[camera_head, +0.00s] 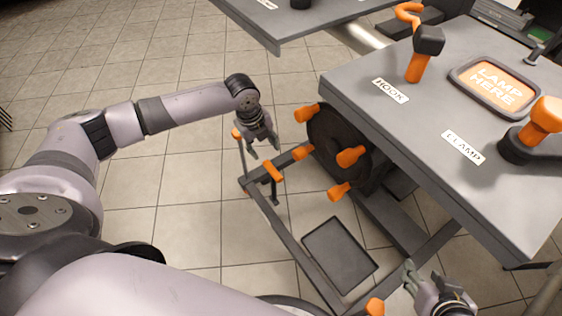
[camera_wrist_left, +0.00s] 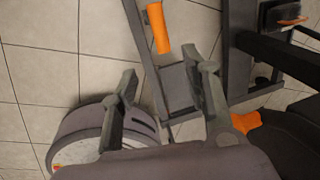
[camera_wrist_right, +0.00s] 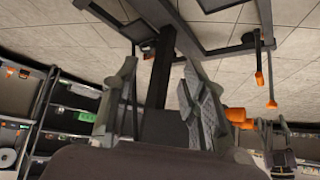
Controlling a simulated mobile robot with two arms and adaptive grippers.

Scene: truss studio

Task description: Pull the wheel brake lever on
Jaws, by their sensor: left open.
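Two orange-gripped levers stand on the lower frame in the head view: one with a thick orange grip (camera_head: 273,171), and one on a thin rod with an orange top (camera_head: 236,133). I cannot tell which is the wheel brake lever. My left gripper (camera_head: 265,152) is open and empty, close above and between them. In the left wrist view an orange grip (camera_wrist_left: 158,28) lies beyond the open fingers (camera_wrist_left: 163,80), apart from them. My right gripper (camera_head: 423,270) is low at the bench's front side; its fingers (camera_wrist_right: 160,68) are spread and empty.
A black wheel (camera_head: 325,135) with several orange knobs sits under the bench edge, right of my left gripper. The grey bench (camera_head: 400,115) carries a hook, a clamp and a lamp plate (camera_head: 497,84). A dark tray (camera_head: 340,250) lies within the lower frame.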

